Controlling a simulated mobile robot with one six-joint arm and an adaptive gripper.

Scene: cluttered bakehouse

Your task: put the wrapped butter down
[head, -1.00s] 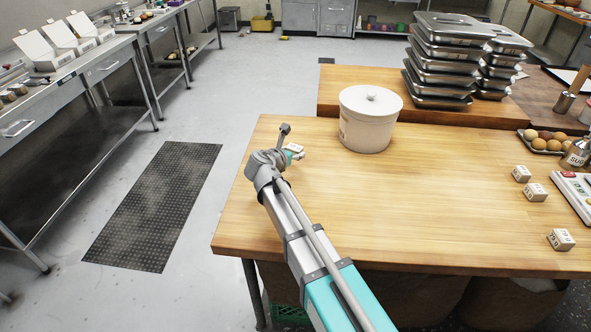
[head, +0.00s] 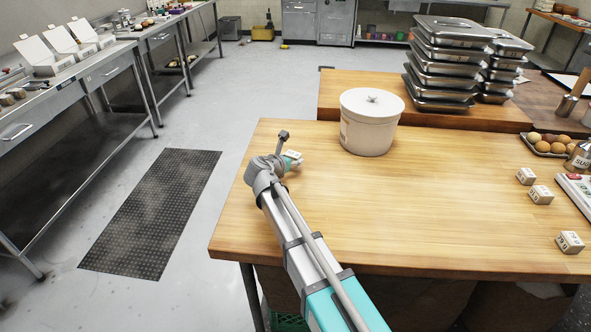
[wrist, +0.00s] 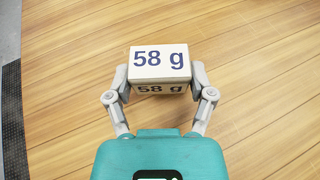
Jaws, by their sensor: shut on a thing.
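The wrapped butter is a small white block marked "58 g" (wrist: 160,63). It is between the fingers of my gripper (wrist: 160,84) in the wrist view, with a finger against each side. My gripper is shut on it. In the head view the block (head: 293,156) shows small and pale beyond my wrist, near the left edge of the wooden table (head: 400,220). The block is over the tabletop; I cannot tell whether its underside touches the wood.
A white lidded crock (head: 369,122) stands right of my gripper. Stacked metal trays (head: 440,75) stand behind. The table's middle is clear. Floor lies past the left edge.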

